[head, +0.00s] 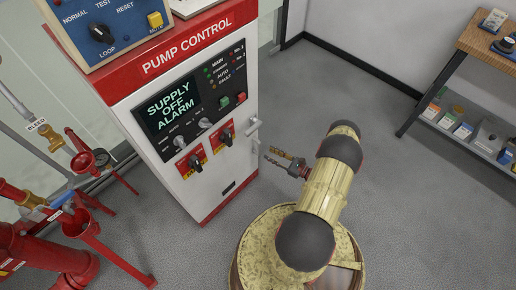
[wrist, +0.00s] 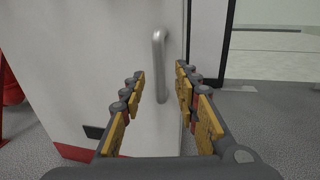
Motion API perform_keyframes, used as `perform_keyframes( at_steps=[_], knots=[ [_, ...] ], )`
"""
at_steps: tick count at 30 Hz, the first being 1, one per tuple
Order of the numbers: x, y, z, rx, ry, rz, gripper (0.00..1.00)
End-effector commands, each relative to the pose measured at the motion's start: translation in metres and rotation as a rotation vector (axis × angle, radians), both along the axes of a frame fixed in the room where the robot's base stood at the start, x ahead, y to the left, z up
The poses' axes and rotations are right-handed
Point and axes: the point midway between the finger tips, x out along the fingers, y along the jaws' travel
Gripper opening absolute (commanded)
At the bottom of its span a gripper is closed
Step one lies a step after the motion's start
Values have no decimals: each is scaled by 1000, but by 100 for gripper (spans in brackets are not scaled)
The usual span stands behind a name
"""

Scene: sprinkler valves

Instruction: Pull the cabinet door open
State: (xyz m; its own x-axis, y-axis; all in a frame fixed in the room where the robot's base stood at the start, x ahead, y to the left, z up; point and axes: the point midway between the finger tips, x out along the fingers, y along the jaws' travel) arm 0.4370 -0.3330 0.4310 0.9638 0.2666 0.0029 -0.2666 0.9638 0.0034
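The white pump control cabinet (head: 147,108) has a red header and a front door (head: 230,172) carrying a dark display, knobs and switches. The door looks shut, with no gap showing. A grey metal bar handle (head: 254,129) stands upright near the door's right edge. It also shows in the wrist view (wrist: 158,62), ahead of my fingers and between them in the picture. My gripper (head: 270,156) is open and empty, to the right of the door and apart from the handle in the head view. Its yellow and grey fingers spread wide in the wrist view (wrist: 160,88).
Red pipes and valves (head: 75,225) stand left of the cabinet. A wooden-topped shelf (head: 470,85) stands at the far right. The grey floor (head: 330,85) between cabinet and shelf is clear.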

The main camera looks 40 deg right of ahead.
Motion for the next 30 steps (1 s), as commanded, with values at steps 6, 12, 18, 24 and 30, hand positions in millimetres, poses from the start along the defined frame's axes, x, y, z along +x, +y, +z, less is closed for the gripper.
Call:
perform_keyframes(
  at_steps=[6,12,18,24,30],
  knots=[
    [30,10,-2,-2,0,7,31],
    [57,18,-2,-1,1,7,31],
    [70,21,0,-2,2,5,31],
    [71,21,0,-2,2,5,31],
    [70,21,0,-2,2,5,24]
  ],
)
